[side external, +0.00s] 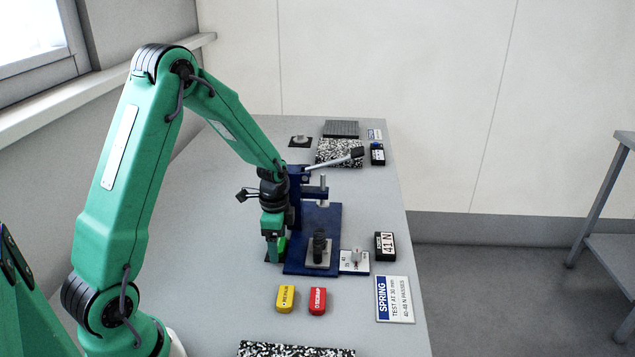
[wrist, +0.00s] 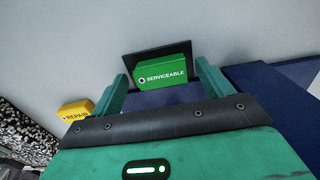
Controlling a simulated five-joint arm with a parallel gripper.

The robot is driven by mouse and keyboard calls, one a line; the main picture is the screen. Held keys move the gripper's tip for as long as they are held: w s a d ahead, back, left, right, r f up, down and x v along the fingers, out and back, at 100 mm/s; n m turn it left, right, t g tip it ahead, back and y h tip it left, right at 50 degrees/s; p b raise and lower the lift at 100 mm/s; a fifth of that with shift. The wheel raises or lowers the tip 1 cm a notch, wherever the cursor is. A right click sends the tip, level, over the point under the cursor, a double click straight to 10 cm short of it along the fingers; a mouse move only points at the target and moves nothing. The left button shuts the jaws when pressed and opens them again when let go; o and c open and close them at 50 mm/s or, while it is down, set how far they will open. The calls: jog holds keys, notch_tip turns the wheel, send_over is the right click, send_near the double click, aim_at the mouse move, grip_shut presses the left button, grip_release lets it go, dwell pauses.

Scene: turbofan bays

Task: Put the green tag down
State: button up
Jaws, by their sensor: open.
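The green tag (wrist: 165,72), marked SERVICEABLE, sits on a dark square pad (wrist: 131,62) in the wrist view. A bit of the tag (side external: 282,244) shows beside my fingers in the side view. My gripper (wrist: 163,80) is open, with one finger on each side of the tag and a gap visible around it. In the side view my gripper (side external: 273,247) is low over the table, just left of the blue press. The fingers hide part of the tag and pad there.
The blue press (side external: 312,261) stands close on the right, with its lever raised. A yellow REPAIR tag (side external: 286,298) and a red tag (side external: 318,301) lie in front. A 41 N display (side external: 385,246) and SPRING sign (side external: 395,299) are further right. The table's left side is clear.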

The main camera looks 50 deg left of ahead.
jog(key=shift+r, duration=0.1)
notch_tip(320, 180, up, 12)
dwell(0.7)
jog(key=shift+r, duration=0.15)
dwell(0.4)
jog(key=s+d+r+n+t, duration=0.2)
jog(key=s+d+r+n, duration=0.2)
jog(key=s, duration=0.4)
jog(key=s+d+r+n+t, duration=0.3)
jog(key=s+d+r+n, duration=0.2)
jog(key=s+d+r, duration=0.2)
jog(key=shift+s+d+r+t, duration=0.3)
jog(key=shift+s+d, duration=0.6)
jog(key=shift+d, duration=0.15)
dwell(0.3)
